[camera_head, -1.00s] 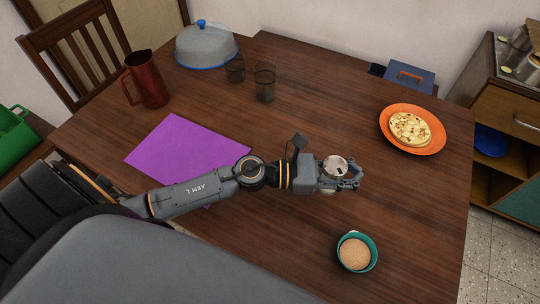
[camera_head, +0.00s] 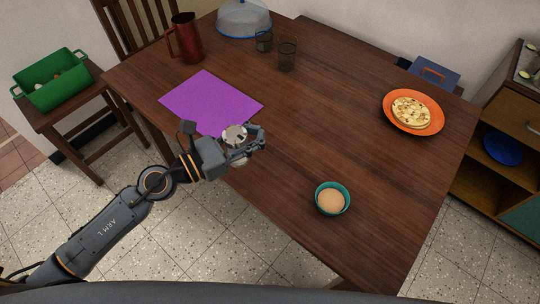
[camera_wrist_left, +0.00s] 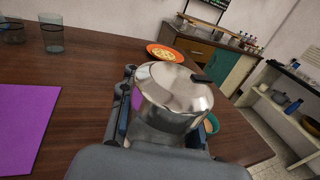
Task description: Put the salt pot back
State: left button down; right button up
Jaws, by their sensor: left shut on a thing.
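My left gripper (camera_head: 250,141) is shut on a steel pot with a shiny lid, the salt pot (camera_head: 234,134). It is over the table's near edge, just beside the purple mat's lower right corner. In the left wrist view the salt pot (camera_wrist_left: 172,90) fills the middle, upright, with a dark knob or tab at the lid's right side. The gripper fingers show partly beside it. My right gripper is not in view.
A purple mat (camera_head: 208,100) lies on the wooden table (camera_head: 330,110). A teal bowl (camera_head: 332,199) with tan contents stands near the front. An orange plate (camera_head: 430,125) holds a flatbread. A red jug (camera_head: 186,40), two glasses and a domed cover (camera_head: 243,18) stand behind. A green crate (camera_head: 55,80) is left.

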pick_arm(q)
jog(key=w+d+f+b, duration=0.1)
jog(key=w+d+f, duration=0.2)
jog(key=w+d+f+b, duration=0.1)
jog(key=w+d+f, duration=0.1)
jog(key=w+f, duration=0.1)
jog(key=w+d+f+b, duration=0.1)
jog(key=w+d+f, duration=0.2)
jog(key=w, duration=0.1)
jog(key=shift+d+f, duration=0.1)
jog(key=shift+d, duration=0.25)
jog(key=shift+w+d+f, duration=0.1)
jog(key=shift+d+f, duration=0.1)
jog(key=shift+f, duration=0.1)
jog(key=shift+f+b, duration=0.45)
jog(key=shift+f, duration=1.1)
jog(key=shift+f, duration=0.1)
jog(key=c, duration=1.6)
grip_release()
jog(key=shift+f, duration=0.1)
jog(key=o, duration=0.6)
jog(key=shift+o, duration=0.2)
jog(key=shift+r, duration=0.2)
